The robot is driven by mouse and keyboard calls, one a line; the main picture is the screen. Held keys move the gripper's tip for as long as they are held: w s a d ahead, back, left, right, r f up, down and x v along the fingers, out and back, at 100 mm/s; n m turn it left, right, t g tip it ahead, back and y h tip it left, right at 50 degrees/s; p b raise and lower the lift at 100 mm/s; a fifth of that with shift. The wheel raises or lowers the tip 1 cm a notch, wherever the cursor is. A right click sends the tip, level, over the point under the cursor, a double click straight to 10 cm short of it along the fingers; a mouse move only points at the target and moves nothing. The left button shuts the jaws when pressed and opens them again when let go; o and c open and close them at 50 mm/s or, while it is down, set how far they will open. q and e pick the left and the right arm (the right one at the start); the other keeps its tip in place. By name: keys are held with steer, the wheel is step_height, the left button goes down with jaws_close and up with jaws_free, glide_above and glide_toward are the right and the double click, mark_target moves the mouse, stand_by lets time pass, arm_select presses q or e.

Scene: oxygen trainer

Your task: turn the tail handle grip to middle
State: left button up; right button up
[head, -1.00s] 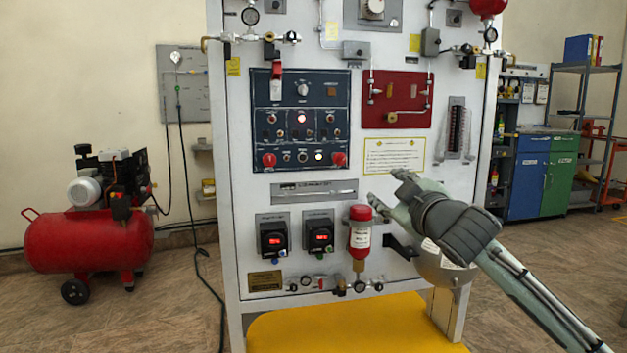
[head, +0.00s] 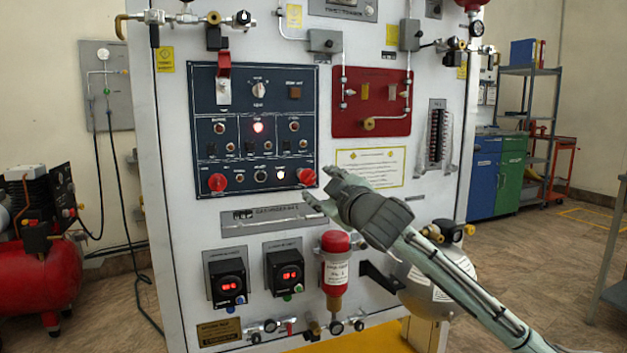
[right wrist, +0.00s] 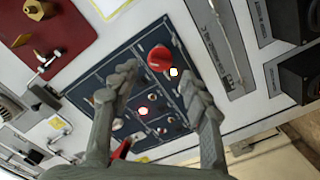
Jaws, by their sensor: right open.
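I cannot tell from the small labels which one is the tail handle grip. My right gripper (head: 319,183) is open and empty, close to the right red knob in the head view. In the right wrist view, the right red knob (right wrist: 160,58) shows just beyond and between the spread fingers (right wrist: 158,76), apart from them. My left gripper is not in view.
A red panel (head: 371,103) is to the right of the blue one. Below are two meters with red displays (head: 229,282) and a red-capped cylinder (head: 335,270). A red compressor (head: 35,280) stands on the floor at left. Shelves and cabinets are at the back right.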

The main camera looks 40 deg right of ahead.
mark_target(312, 179)
steer(key=shift+x, duration=1.8)
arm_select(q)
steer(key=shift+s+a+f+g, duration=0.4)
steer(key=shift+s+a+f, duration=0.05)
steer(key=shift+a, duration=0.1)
arm_select(e)
steer(key=shift+c, duration=0.3)
jaws_close()
